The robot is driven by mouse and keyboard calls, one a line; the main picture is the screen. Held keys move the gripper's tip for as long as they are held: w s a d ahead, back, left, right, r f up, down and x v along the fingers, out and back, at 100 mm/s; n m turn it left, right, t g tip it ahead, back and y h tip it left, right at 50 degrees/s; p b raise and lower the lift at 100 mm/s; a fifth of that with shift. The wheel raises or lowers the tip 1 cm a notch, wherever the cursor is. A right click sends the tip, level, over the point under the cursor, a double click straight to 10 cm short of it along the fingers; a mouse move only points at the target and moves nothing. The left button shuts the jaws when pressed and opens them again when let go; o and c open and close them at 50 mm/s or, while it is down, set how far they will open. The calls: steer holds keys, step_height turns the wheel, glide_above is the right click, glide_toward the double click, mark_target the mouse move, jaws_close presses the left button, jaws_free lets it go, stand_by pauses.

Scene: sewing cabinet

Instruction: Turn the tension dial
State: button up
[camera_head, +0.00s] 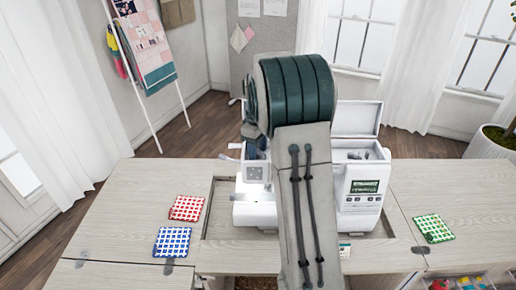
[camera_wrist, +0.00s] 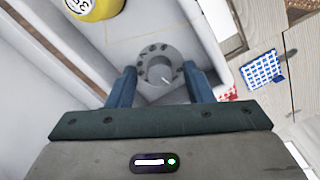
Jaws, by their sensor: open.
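The white sewing machine (camera_head: 362,185) stands in the cabinet's opening in the head view, its middle hidden behind my arm. In the wrist view, my gripper (camera_wrist: 161,78) is open, with one blue finger on each side of a grey round part (camera_wrist: 158,70) with dark marks around its rim. Nothing is clearly gripped, and I cannot tell whether the fingers touch it. A yellow round part with dark numerals (camera_wrist: 93,7) is cut off at the top left of the wrist view. I cannot tell for certain which round part is the tension dial.
The pale wooden cabinet top (camera_head: 120,215) is mostly clear. Red (camera_head: 187,208), blue (camera_head: 171,242) and green (camera_head: 433,228) checked fabric squares lie on it. White machine walls stand close around my gripper in the wrist view. An open drawer (camera_head: 470,284) is at the lower right.

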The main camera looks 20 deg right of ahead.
steer(key=c, duration=1)
